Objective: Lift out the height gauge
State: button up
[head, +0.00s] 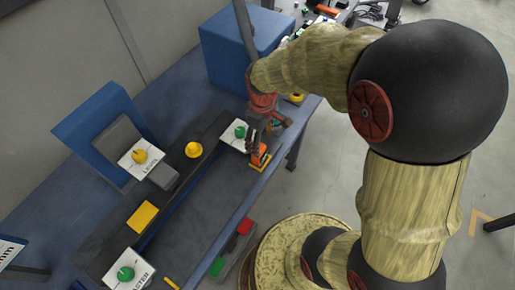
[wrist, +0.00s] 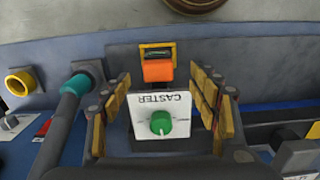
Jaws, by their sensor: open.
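My gripper (head: 258,142) is at the far end of the bench channel. In the wrist view my gripper (wrist: 160,82) has its two fingers spread apart, with nothing held between them. An orange block with a dark top on a yellow base, perhaps the height gauge (head: 259,157), stands by the channel's end beside the gripper. In the wrist view the orange block (wrist: 158,71) lies just beyond the fingertips, centred between them. A white CASTER plate (wrist: 145,138) with a green knob (wrist: 161,123) shows between the fingers. No label identifies the gauge.
A blue box (head: 235,55) stands behind the arm. A LEVEL plate with a yellow knob (head: 141,156) and another green-knobbed plate (head: 122,282) line the channel. In the wrist view a teal-tipped dark cylinder (wrist: 73,88) and a yellow ring (wrist: 19,82) lie left of the fingers.

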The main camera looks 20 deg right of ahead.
notch_tip(320, 180, down, 7)
jog(key=shift+w+f+b, duration=0.1)
jog(key=shift+b, duration=1.05)
jog(key=f, duration=0.1)
jog(key=f+b, duration=0.1)
jog(key=f, duration=0.1)
jog(key=f+b, duration=0.1)
jog(key=f, duration=0.1)
jog(key=shift+w, duration=0.3)
jog(key=shift+r, duration=0.1)
jog(key=shift+c, duration=0.8)
jog(key=c, duration=1.4)
jog(key=shift+r, duration=0.15)
